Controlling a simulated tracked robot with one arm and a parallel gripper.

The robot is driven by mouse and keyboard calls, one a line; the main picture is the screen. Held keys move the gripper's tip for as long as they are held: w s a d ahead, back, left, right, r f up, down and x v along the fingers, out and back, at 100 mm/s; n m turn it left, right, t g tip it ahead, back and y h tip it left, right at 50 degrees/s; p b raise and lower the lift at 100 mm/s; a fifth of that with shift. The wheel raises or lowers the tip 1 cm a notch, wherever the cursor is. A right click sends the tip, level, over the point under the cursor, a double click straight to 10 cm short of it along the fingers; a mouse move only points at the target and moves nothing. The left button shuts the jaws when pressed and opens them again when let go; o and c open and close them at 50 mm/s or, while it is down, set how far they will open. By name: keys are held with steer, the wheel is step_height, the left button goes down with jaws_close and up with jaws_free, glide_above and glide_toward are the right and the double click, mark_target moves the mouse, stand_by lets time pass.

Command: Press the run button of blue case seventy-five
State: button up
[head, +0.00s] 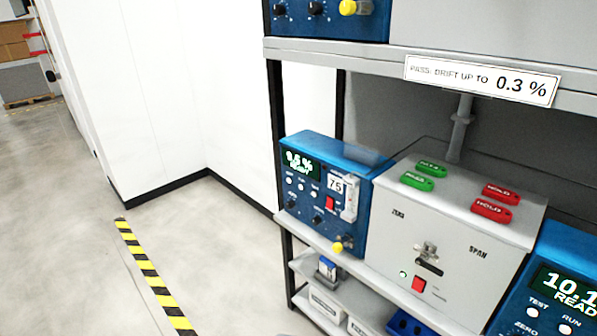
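Blue case seventy-five (372,160) stands on the middle shelf, at the left end of the rack. Its front carries a white label (336,184) reading 75. A lit display (301,165) at its upper left shows a percentage, whose first digit is unclear, and READY. A row of small pale buttons (301,187) sits below the display. Their lettering is too small to read, so I cannot tell which is run. A red switch (329,203), a clear vertical tube (351,200), dark knobs and a yellow knob (338,246) are also on the front. My gripper is not in view.
A grey box (395,225) marked ZERO and SPAN, with green and red tags on top, stands right of the case. Another blue case (570,250) is at the right edge. A shelf (375,58) with a drift sign (482,82) is above. Open floor (70,230) lies left.

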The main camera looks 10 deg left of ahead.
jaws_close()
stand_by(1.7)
